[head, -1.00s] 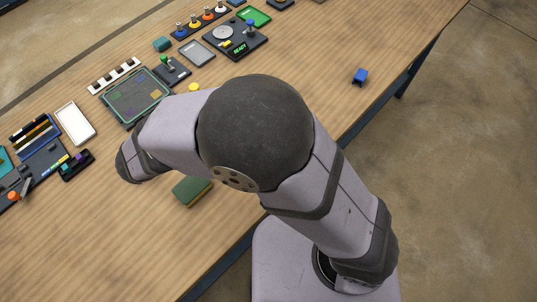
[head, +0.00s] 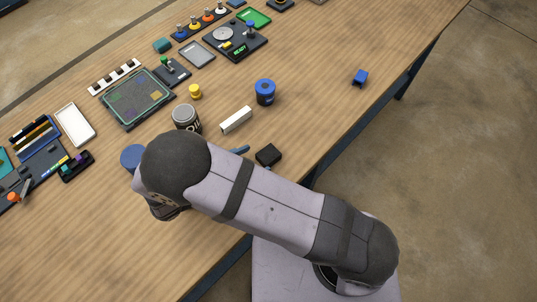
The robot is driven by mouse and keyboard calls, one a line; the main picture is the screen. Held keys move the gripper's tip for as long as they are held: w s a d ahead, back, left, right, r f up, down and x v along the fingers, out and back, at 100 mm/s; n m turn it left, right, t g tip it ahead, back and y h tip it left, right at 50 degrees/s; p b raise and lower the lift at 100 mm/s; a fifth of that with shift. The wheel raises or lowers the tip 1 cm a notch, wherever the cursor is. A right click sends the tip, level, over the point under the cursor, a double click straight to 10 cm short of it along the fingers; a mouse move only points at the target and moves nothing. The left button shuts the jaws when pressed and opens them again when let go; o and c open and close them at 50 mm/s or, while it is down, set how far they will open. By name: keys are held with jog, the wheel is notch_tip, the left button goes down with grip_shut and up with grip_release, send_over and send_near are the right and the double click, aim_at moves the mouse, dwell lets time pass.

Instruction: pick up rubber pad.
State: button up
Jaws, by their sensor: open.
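I cannot tell for sure which thing is the rubber pad. A small black block (head: 268,154) lies on the table just above my arm in the head view and may be it. The green and yellow block seen earlier is now hidden behind my arm. My arm reaches from the lower right to the left over the table. My gripper is hidden beneath the arm's dark joint.
A grey can (head: 186,118), a white block (head: 236,121), a blue roll-like object (head: 265,91) and a yellow piece (head: 195,91) stand beyond my arm. A blue round object (head: 132,157) is beside its dark joint.

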aim_at(269, 154)
jog(key=shift+p+x, duration=0.5)
jog(key=shift+x, duration=0.6)
jog(key=shift+w+d+p, duration=0.25)
jog(key=shift+d+p, duration=0.3)
jog(key=p+x, duration=0.1)
jog(key=x, duration=0.2)
jog(key=shift+p, duration=0.35)
jog(key=shift+w+d+f, duration=0.25)
jog(key=shift+d+f, duration=0.05)
jog(key=shift+f, duration=0.05)
jog(key=c, duration=1.2)
